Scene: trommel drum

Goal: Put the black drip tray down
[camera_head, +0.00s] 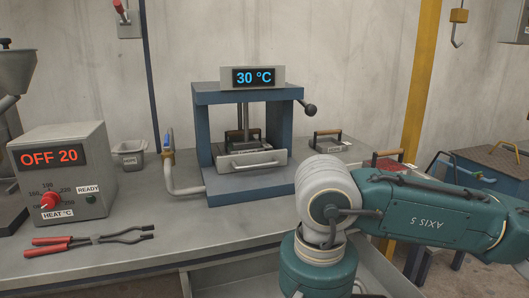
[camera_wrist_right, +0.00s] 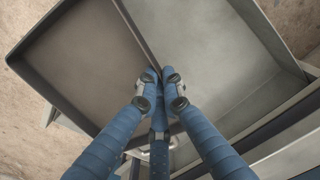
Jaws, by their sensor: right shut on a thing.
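In the right wrist view, the blue fingers of my right gripper (camera_wrist_right: 160,80) are closed together on the edge of a wide, shallow tray (camera_wrist_right: 85,50) with raised rims. I take it as the drip tray; it looks dark grey-brown there. A thin wall runs up from the fingertips, with a lighter grey pan-like surface on its other side. I cannot tell whether that is part of the same tray. In the head view, my green right arm reaches down past the bench's front, and its gripper is out of sight. My left gripper is not in view.
The grey bench (camera_head: 140,225) carries a blue press (camera_head: 247,150), a heater box (camera_head: 65,180), red-handled tongs (camera_head: 90,240) and a small grey bin (camera_head: 129,155). The bench's front middle is clear. A brown speckled floor (camera_wrist_right: 25,130) shows beside the tray.

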